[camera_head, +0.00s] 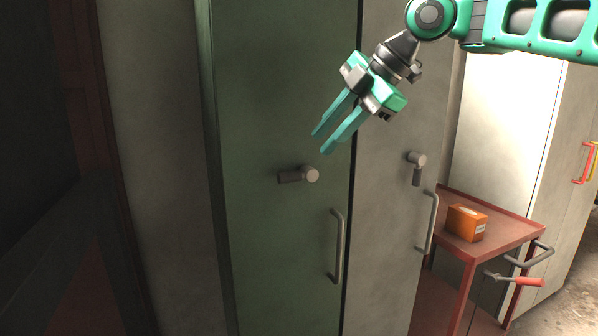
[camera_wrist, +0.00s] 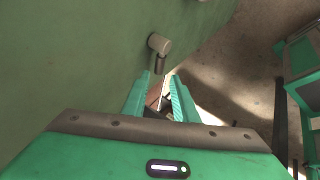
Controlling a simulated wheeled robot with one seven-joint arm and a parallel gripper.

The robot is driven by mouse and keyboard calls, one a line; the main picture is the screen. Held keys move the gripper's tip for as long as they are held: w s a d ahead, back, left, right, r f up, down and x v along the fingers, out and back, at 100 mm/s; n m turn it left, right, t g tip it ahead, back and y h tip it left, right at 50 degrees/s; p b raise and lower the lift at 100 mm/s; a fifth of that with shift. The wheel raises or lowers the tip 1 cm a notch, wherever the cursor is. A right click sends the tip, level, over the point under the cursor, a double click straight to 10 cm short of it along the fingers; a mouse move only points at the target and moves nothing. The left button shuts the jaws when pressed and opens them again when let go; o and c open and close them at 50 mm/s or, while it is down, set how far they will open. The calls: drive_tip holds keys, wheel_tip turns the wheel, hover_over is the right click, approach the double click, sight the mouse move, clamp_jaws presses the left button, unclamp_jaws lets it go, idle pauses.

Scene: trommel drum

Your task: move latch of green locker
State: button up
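The green locker (camera_head: 275,80) stands in the middle of the head view with its door shut. Its latch (camera_head: 297,174) is a grey round knob with a short dark lever pointing left, lying level. A vertical grey handle (camera_head: 337,246) sits lower on the same door. My gripper (camera_head: 322,142) is open and empty, pointing down and left, and shows a little above and right of the latch. In the wrist view a latch (camera_wrist: 159,45) on a greenish door shows just beyond my open fingertips (camera_wrist: 160,77), with a visible gap.
A grey locker (camera_head: 395,100) adjoins on the right, with its own latch (camera_head: 416,166) pointing down and a handle (camera_head: 428,222). Right of it stands a red cart (camera_head: 510,238) carrying an orange box (camera_head: 466,223). Bare floor shows in the wrist view (camera_wrist: 235,60).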

sight(295, 173)
drive_tip(key=x, duration=1)
drive_tip(key=shift+w+f, duration=0.1)
drive_tip(key=shift+f, duration=0.15)
clamp_jaws()
